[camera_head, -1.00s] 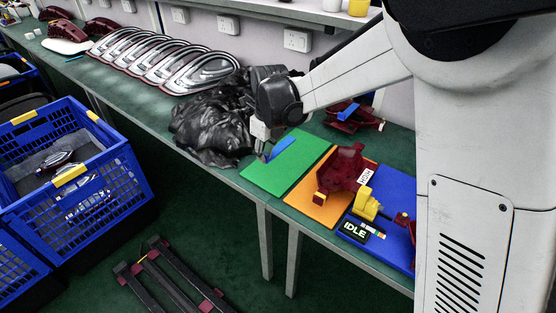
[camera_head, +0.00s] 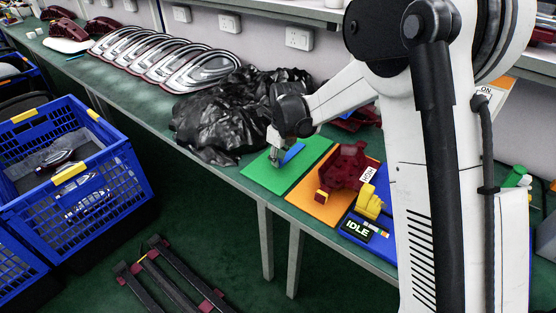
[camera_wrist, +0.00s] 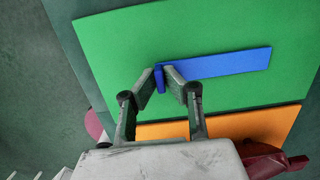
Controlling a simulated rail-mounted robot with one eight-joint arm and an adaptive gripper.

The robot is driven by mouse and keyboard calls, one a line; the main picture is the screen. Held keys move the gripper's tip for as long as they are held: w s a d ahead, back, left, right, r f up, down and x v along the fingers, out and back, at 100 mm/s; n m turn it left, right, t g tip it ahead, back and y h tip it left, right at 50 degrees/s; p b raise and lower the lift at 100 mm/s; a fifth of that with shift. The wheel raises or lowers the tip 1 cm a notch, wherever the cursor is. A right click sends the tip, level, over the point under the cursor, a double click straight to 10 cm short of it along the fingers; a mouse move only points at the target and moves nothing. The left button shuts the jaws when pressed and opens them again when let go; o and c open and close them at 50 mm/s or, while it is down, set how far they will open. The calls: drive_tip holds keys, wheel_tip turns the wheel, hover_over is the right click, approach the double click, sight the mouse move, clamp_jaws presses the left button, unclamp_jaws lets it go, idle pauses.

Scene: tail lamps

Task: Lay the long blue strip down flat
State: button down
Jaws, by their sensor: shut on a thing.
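The long blue strip (camera_wrist: 230,63) is over the green mat (camera_wrist: 120,45), running right from my gripper (camera_wrist: 162,78) in the wrist view. My two fingers are closed around its left end, where a darker blue end face shows between the tips. The right finger hides part of it. In the head view the strip (camera_head: 292,153) shows beside my gripper (camera_head: 275,164), low over the green mat (camera_head: 262,178). I cannot tell whether its whole underside touches the mat.
An orange mat (camera_head: 300,207) with a dark red part (camera_head: 343,165) lies right of the green one, then a blue mat with a yellow part (camera_head: 370,202). Crumpled black plastic (camera_head: 225,115) lies to the left. The table's front edge is close.

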drive_tip(key=c, duration=1.8)
unclamp_jaws()
drive_tip(key=shift+c, duration=0.2)
wheel_tip(320, 180, up, 12)
drive_tip(key=d+f+p, duration=0.1)
drive_tip(key=p, duration=0.1)
drive_tip(key=s+d+r+n+t, duration=0.2)
drive_tip(key=s+d+r+n, duration=0.45)
drive_tip(key=s+r, duration=0.25)
drive_tip(key=s+d+n+t, duration=0.1)
drive_tip(key=s+d+n, duration=0.3)
drive_tip(key=s+n, duration=0.2)
drive_tip(key=s+d+n+t, duration=0.1)
drive_tip(key=s+d+n, duration=0.3)
drive_tip(key=s, duration=0.6)
drive_tip(key=s+d+n+t+h, duration=0.1)
drive_tip(key=s+d+n+t, duration=0.1)
drive_tip(key=s+d+n, duration=0.3)
drive_tip(key=shift+s+r+n, duration=0.4)
drive_tip(key=shift+s+n, duration=1)
drive_tip(key=shift+n, duration=0.55)
